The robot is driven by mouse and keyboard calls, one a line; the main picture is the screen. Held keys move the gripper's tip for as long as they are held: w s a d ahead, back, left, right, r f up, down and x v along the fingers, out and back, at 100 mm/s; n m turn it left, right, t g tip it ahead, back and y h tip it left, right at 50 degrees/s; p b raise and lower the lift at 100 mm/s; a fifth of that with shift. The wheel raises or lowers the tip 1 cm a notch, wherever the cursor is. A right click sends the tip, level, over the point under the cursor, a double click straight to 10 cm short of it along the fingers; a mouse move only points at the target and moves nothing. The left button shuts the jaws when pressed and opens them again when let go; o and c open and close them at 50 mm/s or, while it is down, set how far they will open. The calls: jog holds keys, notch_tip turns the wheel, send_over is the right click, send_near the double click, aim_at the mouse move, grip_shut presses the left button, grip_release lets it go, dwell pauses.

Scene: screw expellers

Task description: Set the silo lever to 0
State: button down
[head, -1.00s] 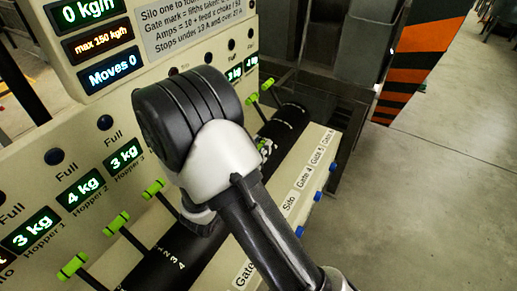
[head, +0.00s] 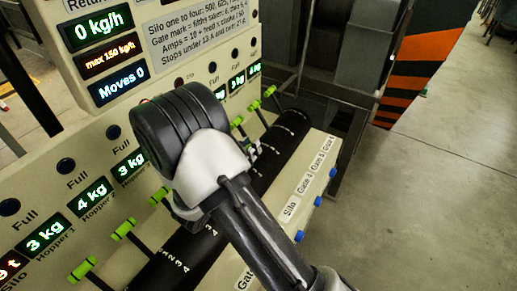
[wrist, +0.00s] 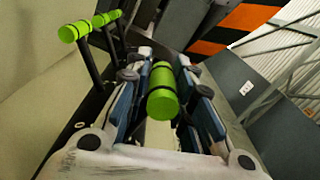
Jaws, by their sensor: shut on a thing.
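In the wrist view my gripper (wrist: 163,80) is closed around a green cylindrical lever handle (wrist: 162,92), one finger on each side. The Silo label (head: 290,208) is on the pale front ledge just right of my arm. The lever I hold is probably the silo lever, but its link to that label is hidden.
Other green levers stand left (head: 123,229) and farther right (head: 254,105) along the black slotted drum (head: 290,125). The display panel (head: 112,80) reads 0 kg/h and Moves 0. Blue buttons line the ledge. Open floor (head: 430,190) lies to the right.

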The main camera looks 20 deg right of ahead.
jog(key=shift+w+a+n, duration=0.15)
jog(key=shift+w+a, duration=0.4)
jog(key=shift+w, duration=0.25)
jog(key=shift+w+a+n, duration=0.15)
jog(key=shift+w+a, duration=0.4)
jog(key=shift+w, duration=0.2)
jog(key=c, duration=1.4)
grip_release()
jog(key=shift+c, duration=0.2)
jog(key=v, duration=1.2)
jog(key=shift+s, duration=0.1)
